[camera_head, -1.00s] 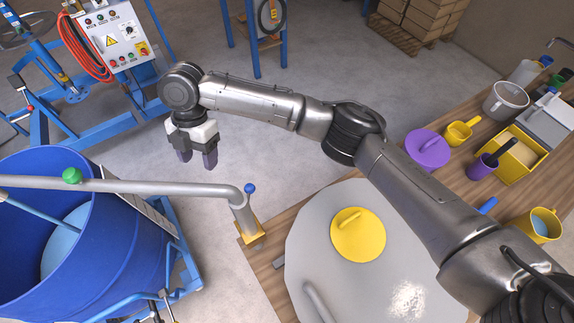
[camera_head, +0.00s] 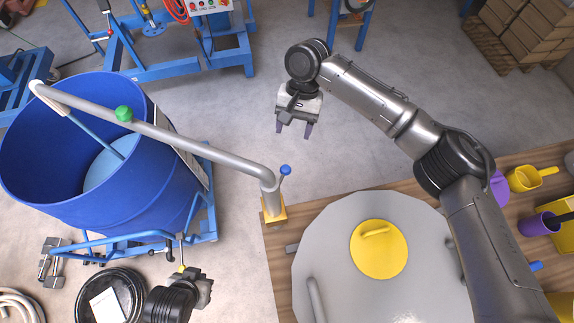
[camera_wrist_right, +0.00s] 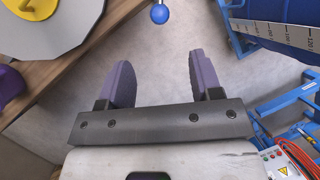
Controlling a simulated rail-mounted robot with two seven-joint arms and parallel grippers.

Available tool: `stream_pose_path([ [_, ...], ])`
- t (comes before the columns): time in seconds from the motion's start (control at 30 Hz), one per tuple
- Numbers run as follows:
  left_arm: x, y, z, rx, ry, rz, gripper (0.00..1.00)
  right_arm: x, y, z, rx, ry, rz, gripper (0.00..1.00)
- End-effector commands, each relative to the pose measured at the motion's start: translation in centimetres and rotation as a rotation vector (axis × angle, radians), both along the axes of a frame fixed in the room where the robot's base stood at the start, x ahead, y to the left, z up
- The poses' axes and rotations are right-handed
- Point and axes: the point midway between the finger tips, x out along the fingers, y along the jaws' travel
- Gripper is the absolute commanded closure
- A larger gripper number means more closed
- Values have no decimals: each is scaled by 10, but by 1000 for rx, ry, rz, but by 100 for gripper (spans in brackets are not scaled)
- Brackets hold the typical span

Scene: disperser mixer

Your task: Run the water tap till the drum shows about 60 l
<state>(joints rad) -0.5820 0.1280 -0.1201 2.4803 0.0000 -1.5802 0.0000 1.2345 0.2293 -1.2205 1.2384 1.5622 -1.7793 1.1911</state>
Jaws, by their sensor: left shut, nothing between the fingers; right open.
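The blue drum (camera_head: 130,195) stands at left with a light blue surface (camera_head: 105,168) inside. A grey tap pipe (camera_head: 200,148) reaches over it from a post on a yellow base (camera_head: 274,213). The pipe carries a green ball (camera_head: 123,113); a blue ball-tipped lever (camera_head: 285,169) stands at the post. The ball also shows in the right wrist view (camera_wrist_right: 159,14), with the drum's scale (camera_wrist_right: 285,35); its level is unreadable. My right gripper (camera_head: 293,130) is open and empty, beyond the blue ball and apart from it. My left gripper (camera_head: 190,274) is shut and empty below the drum.
A wooden bench (camera_head: 277,262) holds a large grey round lid with a yellow disc (camera_head: 379,249). A blue frame (camera_head: 205,225) surrounds the drum. A control box (camera_head: 207,5) stands at the back. Open floor (camera_head: 235,115) lies between drum and right arm.

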Motion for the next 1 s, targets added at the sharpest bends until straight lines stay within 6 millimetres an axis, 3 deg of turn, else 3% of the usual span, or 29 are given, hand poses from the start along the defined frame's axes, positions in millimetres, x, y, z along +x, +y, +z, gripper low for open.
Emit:
stream_pose_path([
  [0.13,0,0,0,0,0,0,100,0,0,0,-53,24,-140,41],
  [0.37,0,-1,-1,-4,0,3,100,-3,1,-9,-81,38,-213,41],
  [1.0,1,-3,-9,-10,-2,7,100,-40,18,-107,-81,37,-213,41],
])
